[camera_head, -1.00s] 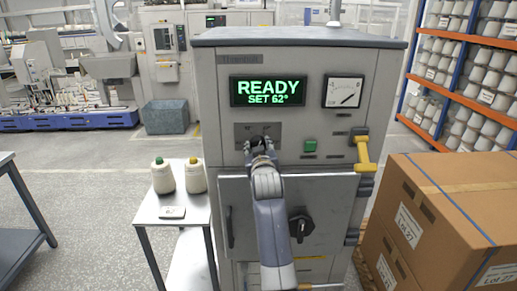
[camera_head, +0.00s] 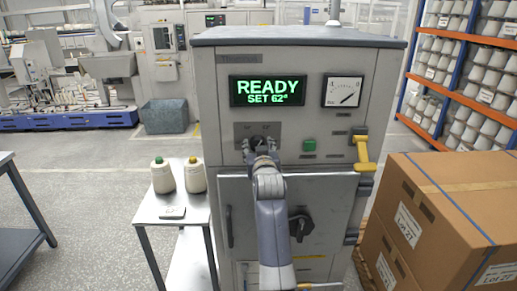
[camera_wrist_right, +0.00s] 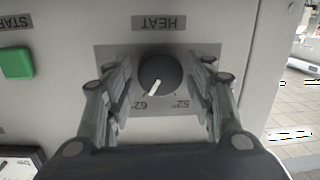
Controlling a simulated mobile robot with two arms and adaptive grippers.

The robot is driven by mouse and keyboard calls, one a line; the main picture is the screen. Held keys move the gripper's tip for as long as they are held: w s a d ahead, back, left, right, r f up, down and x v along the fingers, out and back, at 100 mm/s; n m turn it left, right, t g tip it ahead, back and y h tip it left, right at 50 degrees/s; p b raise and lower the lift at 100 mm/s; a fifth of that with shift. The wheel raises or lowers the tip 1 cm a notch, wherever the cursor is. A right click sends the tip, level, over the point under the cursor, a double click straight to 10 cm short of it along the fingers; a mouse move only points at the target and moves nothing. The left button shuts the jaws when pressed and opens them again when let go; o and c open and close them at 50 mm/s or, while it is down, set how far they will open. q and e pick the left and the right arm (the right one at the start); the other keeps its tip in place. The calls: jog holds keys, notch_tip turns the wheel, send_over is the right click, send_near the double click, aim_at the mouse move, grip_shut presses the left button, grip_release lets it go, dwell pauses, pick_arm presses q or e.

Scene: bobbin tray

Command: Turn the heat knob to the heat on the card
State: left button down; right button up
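In the wrist view, which shows the panel upside down, the mark points toward the 62° print. In the head view the knob (camera_head: 258,141) is partly hidden by my right gripper (camera_head: 261,151). My right gripper's fingers (camera_wrist_right: 160,98) are open, one on each side of the knob, with gaps between. The display (camera_head: 267,91) reads READY, SET 62°. A small card (camera_head: 172,212) lies on the side table; its writing is too small to read surely. My left gripper is not in view.
A green button (camera_head: 309,145) and a yellow lever (camera_head: 363,150) are right of the knob. A dark door handle (camera_head: 301,223) is below. Cardboard boxes (camera_head: 450,195) stand at right.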

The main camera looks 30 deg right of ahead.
dwell(0.3)
notch_tip(320, 180, up, 10)
dwell(0.4)
dwell(0.4)
